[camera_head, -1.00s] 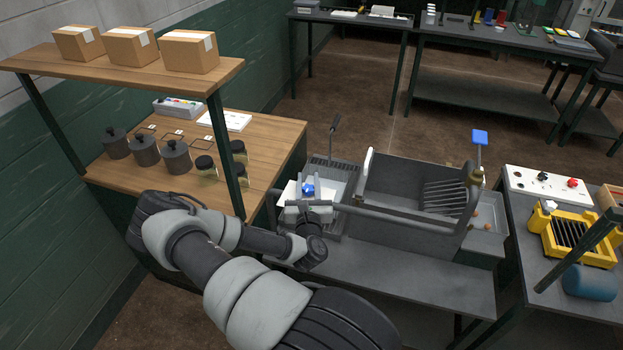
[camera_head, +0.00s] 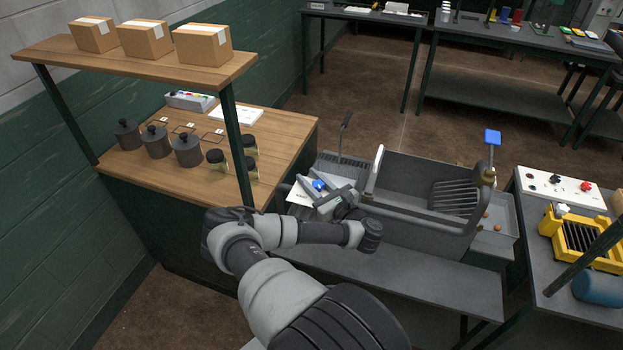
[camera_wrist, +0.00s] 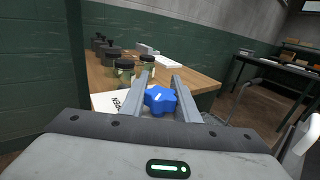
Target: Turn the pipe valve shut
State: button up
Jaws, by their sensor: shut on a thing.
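A blue lobed knob (camera_head: 319,185) sits between the fingers of my gripper (camera_head: 322,184) near the left end of the sink bench. In the wrist view the blue knob (camera_wrist: 160,98) lies between two grey fingers of my gripper (camera_wrist: 164,92), which is shut on it. The knob's stem and whatever it is mounted on are mostly hidden by my gripper. A white card with dark print (camera_wrist: 105,101) lies behind the left finger.
A grey basin with a rack (camera_head: 425,190) stands right of my gripper. A wooden table (camera_head: 185,187) with dark lidded pots (camera_head: 157,143) and small jars (camera_head: 216,161) is at the left. A yellow crate (camera_head: 585,238) and a control box (camera_head: 560,187) are at the far right.

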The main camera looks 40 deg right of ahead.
dwell(0.4)
jog(key=o, duration=1)
jog(key=shift+o, duration=0.2)
